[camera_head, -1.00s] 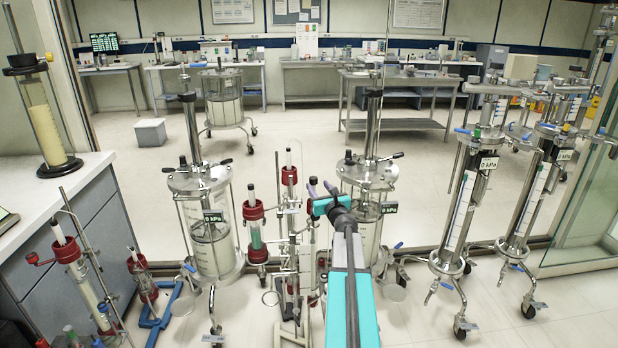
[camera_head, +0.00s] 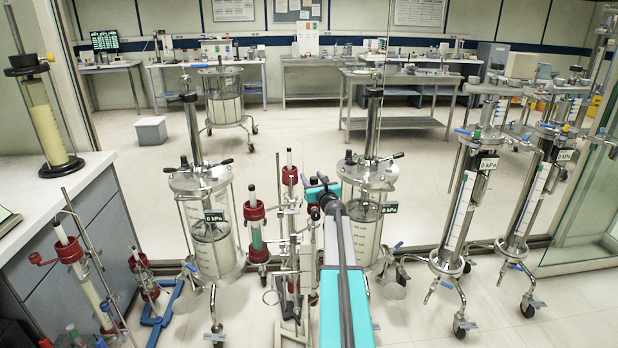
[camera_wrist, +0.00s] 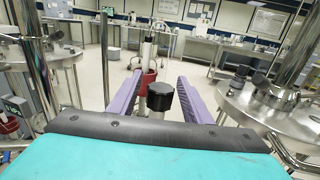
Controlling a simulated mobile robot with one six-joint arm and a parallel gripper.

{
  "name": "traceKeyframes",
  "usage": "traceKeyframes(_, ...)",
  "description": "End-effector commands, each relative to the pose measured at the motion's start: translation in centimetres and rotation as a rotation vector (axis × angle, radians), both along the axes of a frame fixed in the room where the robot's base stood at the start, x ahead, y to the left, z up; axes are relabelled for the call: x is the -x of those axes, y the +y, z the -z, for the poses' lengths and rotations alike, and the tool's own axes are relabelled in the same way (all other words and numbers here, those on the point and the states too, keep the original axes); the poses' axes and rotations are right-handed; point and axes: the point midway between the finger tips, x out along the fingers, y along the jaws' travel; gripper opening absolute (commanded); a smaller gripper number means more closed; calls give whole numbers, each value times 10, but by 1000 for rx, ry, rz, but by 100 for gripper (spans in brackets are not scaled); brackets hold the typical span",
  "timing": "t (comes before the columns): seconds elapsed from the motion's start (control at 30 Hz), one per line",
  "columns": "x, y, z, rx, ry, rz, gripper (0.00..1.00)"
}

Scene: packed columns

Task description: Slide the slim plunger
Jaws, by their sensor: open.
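My gripper (camera_head: 318,183) is open, in the middle of the head view among slim glass columns with red collars. In the wrist view its two purple fingers (camera_wrist: 160,80) stand apart. A black-capped knob (camera_wrist: 160,96) shows in the gap between them, and I cannot tell how deep it lies or whether it touches. Beyond it is a slim white plunger (camera_wrist: 148,50) above a red collar (camera_wrist: 148,78). The nearest column is partly hidden by my arm.
Large steel-lidded columns stand close at left (camera_head: 200,180) and right (camera_head: 368,172) of the gripper. More wheeled columns (camera_head: 470,190) stand further right. A bench (camera_head: 60,185) with a column is at far left. Open floor lies behind, before the work tables (camera_head: 395,122).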

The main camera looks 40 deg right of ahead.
Motion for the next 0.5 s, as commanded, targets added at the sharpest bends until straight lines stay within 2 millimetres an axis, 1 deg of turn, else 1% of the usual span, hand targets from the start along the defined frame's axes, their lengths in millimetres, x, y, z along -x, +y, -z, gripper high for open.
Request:
traceKeyframes(0.03,-5,-3,0,0,0,0,45)
traceKeyframes(0.2,-13,-7,0,-1,0,1,45)
traceKeyframes(0.5,-15,-9,0,0,0,1,45)
